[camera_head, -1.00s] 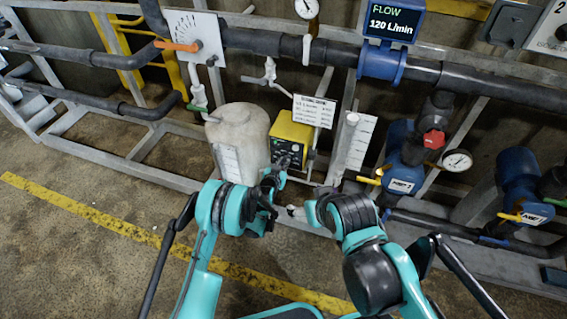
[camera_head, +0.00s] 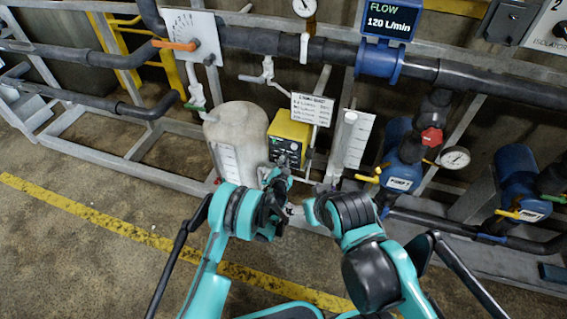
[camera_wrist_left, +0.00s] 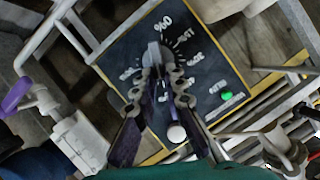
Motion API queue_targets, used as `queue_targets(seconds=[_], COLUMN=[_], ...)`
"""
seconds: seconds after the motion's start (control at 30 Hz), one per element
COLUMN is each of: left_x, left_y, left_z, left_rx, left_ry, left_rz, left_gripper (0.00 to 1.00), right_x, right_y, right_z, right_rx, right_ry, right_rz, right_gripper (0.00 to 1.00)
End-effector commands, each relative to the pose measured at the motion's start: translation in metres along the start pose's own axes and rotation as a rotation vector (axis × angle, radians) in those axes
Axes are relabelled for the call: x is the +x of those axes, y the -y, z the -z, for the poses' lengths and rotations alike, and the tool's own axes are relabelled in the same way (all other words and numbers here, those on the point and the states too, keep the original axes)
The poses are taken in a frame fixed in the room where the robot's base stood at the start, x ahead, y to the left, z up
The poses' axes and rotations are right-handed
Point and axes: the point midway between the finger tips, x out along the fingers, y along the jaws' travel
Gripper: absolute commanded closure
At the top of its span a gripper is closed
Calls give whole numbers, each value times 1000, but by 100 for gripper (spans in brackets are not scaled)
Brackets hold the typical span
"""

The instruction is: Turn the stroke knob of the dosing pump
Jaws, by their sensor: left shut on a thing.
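The dosing pump (camera_head: 289,134) is a yellow box with a dark front panel, beside a white tank. In the left wrist view its dark panel (camera_wrist_left: 205,65) fills the middle, with white scale marks around the grey stroke knob (camera_wrist_left: 153,55). My left gripper (camera_wrist_left: 158,72) is shut on the knob, one finger on each side; the fingers hide part of the knob and scale. In the head view my left gripper (camera_head: 281,172) is at the pump's lower front, and the knob is hidden there. My right gripper (camera_head: 296,210) is close by, lower and right, its fingers unclear.
The white tank (camera_head: 236,135) stands left of the pump. A printed card (camera_head: 312,108) hangs behind it, and a clear gauge column (camera_head: 346,140) stands to the right. On the panel are a green lamp (camera_wrist_left: 227,96) and a white round button (camera_wrist_left: 177,133). Pipes run behind.

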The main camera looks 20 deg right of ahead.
Motion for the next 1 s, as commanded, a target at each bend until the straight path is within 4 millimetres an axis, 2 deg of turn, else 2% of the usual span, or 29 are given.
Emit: queue_targets(seconds=[0.13,0.17,0.23,0.63,1.0], left_x=[0,0,0,0,0], left_y=[0,0,0,1,8], left_z=[0,0,0,0,-2], left_rx=[-1,-1,-1,-16,-230], left_ry=[-1,-1,-1,0,2], left_rz=[-1,-1,-1,-7,-94], left_gripper=[100,86,68,68,68], right_x=[0,0,0,0,0], right_y=[0,0,0,0,0], right_z=[0,0,0,0,0], right_rx=[0,0,0,0,0], right_ry=[0,0,0,0,0], right_rz=[0,0,0,0,0], right_gripper=[24,24,24,24,24])
